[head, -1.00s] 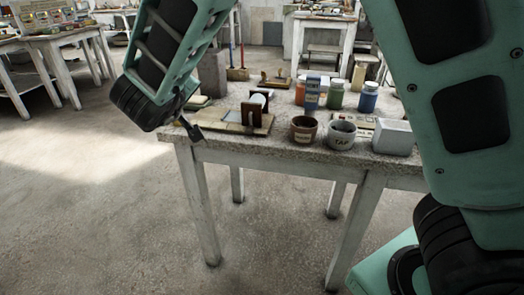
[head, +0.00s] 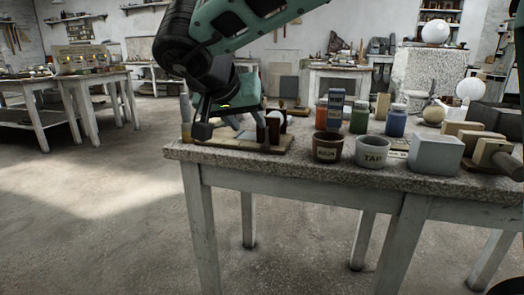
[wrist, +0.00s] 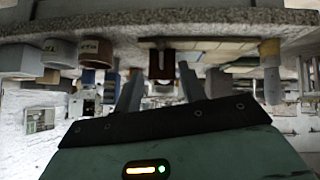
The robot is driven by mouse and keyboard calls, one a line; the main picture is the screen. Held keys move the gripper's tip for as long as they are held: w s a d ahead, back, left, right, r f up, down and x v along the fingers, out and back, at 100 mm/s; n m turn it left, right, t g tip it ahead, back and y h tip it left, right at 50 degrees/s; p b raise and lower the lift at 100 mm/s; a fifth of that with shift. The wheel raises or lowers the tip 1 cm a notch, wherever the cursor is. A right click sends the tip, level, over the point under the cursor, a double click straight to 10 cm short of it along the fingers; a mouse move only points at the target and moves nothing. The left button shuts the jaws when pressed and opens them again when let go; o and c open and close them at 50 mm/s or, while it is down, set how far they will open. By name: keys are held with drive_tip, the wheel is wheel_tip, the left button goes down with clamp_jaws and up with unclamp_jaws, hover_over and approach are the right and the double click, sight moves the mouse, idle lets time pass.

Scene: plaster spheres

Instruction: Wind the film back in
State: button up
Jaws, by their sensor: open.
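A wooden board (head: 252,146) lies on the near left part of the stone-topped table. On it stands a dark red holder (head: 287,122) with a white roll (head: 274,119) at its left side. A pale, flat surface shows on the board, but I cannot tell film from backing. My gripper (head: 236,126) is open, low over the board and left of the holder, partly covering the board. In the wrist view, which is upside down, the holder (wrist: 165,66) appears between the two open fingers, farther off. I see nothing held between them.
Right of the board stand a brown cup (head: 327,148), a grey cup labelled TAP (head: 371,153) and a grey block (head: 436,155). Several paint jars (head: 359,117) stand behind them. The table's front edge (head: 330,178) runs just before the board. Floor at left is clear.

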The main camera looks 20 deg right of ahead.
sight(264, 144)
drive_tip(key=b+x, duration=0.4)
drive_tip(key=x, duration=0.7)
clamp_jaws()
drive_tip(key=shift+r, duration=0.15)
